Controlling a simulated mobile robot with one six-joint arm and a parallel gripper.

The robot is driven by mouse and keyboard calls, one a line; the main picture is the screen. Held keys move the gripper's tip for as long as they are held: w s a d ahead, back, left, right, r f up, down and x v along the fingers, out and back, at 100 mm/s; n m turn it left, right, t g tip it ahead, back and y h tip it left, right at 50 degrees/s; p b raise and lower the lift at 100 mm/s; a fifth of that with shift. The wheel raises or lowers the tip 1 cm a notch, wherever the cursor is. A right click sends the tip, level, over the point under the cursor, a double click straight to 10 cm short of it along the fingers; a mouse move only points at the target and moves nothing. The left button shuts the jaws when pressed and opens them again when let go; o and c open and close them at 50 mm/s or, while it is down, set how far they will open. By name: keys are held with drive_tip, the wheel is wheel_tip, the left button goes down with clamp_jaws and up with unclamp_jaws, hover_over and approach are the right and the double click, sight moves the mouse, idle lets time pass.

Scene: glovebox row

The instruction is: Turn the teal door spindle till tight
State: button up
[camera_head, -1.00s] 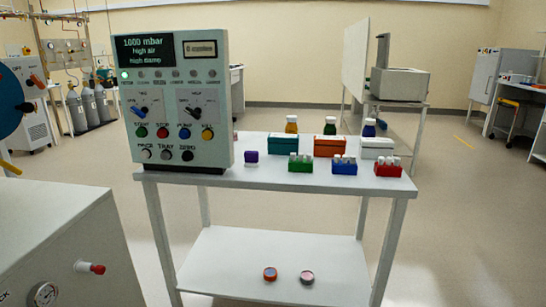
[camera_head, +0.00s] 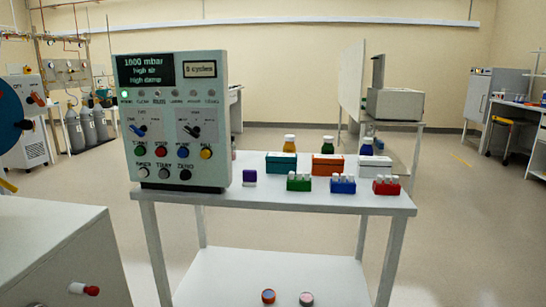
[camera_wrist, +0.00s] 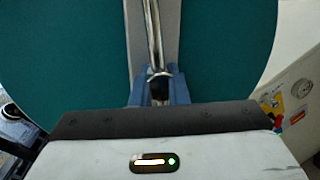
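The teal door (camera_wrist: 75,60) fills most of the wrist view as a large round disc. A grey upright strip (camera_wrist: 170,30) crosses its middle. A shiny metal bar (camera_wrist: 153,30) runs down this strip towards my gripper; I take it to be part of the door spindle. My gripper (camera_wrist: 160,78) has its blue fingers on either side of the lower end of the bar, close to the door. A small bright curved metal piece shows between the fingers. Whether the fingers press on it cannot be told. The head view does not show my gripper.
In the head view, a control panel (camera_head: 215,120) stands on a white table (camera_head: 300,200) with small racks, boxes and bottles. Two round pieces lie on its lower shelf. A pale cabinet (camera_head: 50,245) is at front left.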

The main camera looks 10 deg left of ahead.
drive_tip(key=shift+o, duration=1.4)
drive_tip(key=shift+f, duration=0.1)
drive_tip(key=d, duration=0.5)
drive_tip(key=s+d, duration=0.1)
drive_tip(key=d, duration=0.1)
drive_tip(key=shift+d, duration=0.35)
